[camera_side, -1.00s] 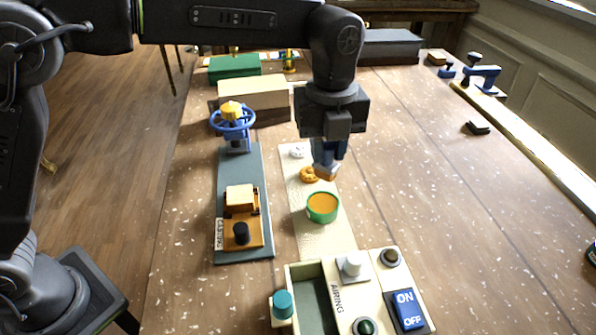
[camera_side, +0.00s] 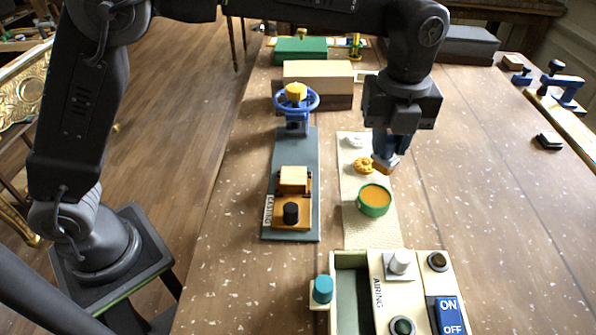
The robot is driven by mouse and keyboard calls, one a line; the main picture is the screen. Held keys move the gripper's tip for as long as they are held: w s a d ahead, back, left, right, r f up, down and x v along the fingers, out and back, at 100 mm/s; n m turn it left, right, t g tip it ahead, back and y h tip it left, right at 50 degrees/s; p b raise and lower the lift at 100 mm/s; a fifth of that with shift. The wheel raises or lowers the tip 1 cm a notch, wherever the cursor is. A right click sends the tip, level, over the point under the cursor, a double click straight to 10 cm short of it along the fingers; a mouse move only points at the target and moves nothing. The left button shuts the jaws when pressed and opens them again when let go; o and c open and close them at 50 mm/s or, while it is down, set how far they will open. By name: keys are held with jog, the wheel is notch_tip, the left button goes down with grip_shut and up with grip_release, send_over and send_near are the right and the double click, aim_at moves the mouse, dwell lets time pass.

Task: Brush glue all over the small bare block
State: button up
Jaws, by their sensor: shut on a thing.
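The small bare block (camera_side: 293,177) is pale tan wood and sits in an orange-brown holder (camera_side: 313,212) with a black knob, on the grey-blue board marked CASTING (camera_side: 279,220). A green pot (camera_side: 374,208) with orange glue (camera_side: 374,193) inside stands on the cream mat (camera_side: 350,229), right of the board. My gripper (camera_side: 391,145) points down just behind the pot, to the right of the block and apart from it. It is shut on what looks like a brush (camera_side: 384,166), of which a brown end shows. The fingers partly hide the brush, and its bristles are hard to make out.
A blue handwheel (camera_side: 296,103) stands at the board's far end, before a large tan block (camera_side: 318,77). A control box marked AIRING (camera_side: 398,320) stands in front. The table at right is mostly clear.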

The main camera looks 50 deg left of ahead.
jog(key=shift+a+r, duration=0.1)
jog(key=s+a+r, duration=0.2)
jog(key=s+a, duration=0.4)
jog(key=a, duration=0.4)
jog(key=shift+s+a, duration=0.2)
jog(key=shift+s, duration=0.2)
dwell(0.6)
